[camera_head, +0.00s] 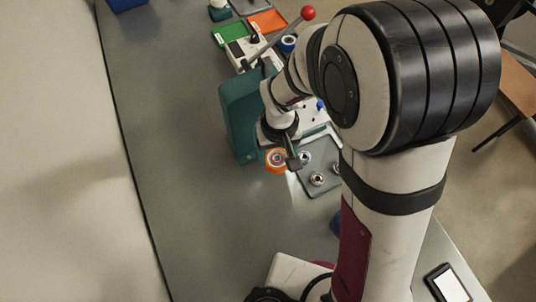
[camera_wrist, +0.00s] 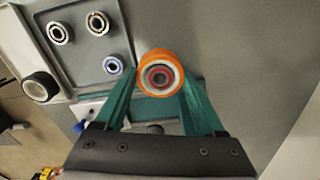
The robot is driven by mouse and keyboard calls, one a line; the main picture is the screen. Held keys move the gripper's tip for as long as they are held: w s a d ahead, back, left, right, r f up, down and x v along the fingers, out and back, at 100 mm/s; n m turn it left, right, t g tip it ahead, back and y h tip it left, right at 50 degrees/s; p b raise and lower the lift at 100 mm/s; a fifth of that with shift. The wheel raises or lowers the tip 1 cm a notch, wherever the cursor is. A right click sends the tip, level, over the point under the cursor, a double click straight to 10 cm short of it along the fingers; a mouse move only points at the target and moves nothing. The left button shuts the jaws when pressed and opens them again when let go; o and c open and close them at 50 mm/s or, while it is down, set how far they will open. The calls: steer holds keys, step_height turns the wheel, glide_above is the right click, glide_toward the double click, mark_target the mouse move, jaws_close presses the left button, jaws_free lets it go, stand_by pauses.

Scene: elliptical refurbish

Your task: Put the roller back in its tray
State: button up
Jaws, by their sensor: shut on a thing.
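The roller, an orange ring with a grey and red hub (camera_wrist: 160,75), sits between the teal fingers of my gripper (camera_wrist: 158,88) in the wrist view. My gripper is shut on it. In the head view the roller (camera_head: 277,160) shows below the gripper (camera_head: 283,150), over the bench just left of a grey tray. Its height above the bench is hard to tell. The grey tray (camera_head: 320,166) holds several metal bearings, one with a blue ring; in the wrist view the tray (camera_wrist: 85,62) is at the upper left. My arm covers part of its right side in the head view.
A teal machine (camera_head: 238,112) with a red-knobbed lever (camera_head: 308,13) stands close behind and left of my gripper. A green tray (camera_head: 231,32) and an orange tray (camera_head: 268,21) lie at the back. The grey bench left of the machine is clear.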

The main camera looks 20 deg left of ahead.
steer(key=w+d+r+m, duration=0.3)
steer(key=w+d+r, duration=0.1)
steer(key=d+r, duration=0.6)
steer(key=w+d+r+m, duration=0.35)
steer(key=d+r, duration=0.45)
steer(key=r, duration=0.4)
steer(key=shift+w+d+f+n, duration=0.85)
steer(key=shift+d+f+n, duration=0.25)
steer(key=shift+f, duration=3.2)
steer(key=shift+w+d+f+n, duration=0.85)
steer(key=shift+d+f+n, duration=0.2)
steer(key=shift+f, duration=3.3)
steer(key=shift+w+d+f+n, duration=0.85)
steer(key=shift+d+f+n, duration=0.25)
steer(key=shift+f, duration=3.2)
steer(key=shift+f, duration=0.55)
steer(key=o, duration=1.5)
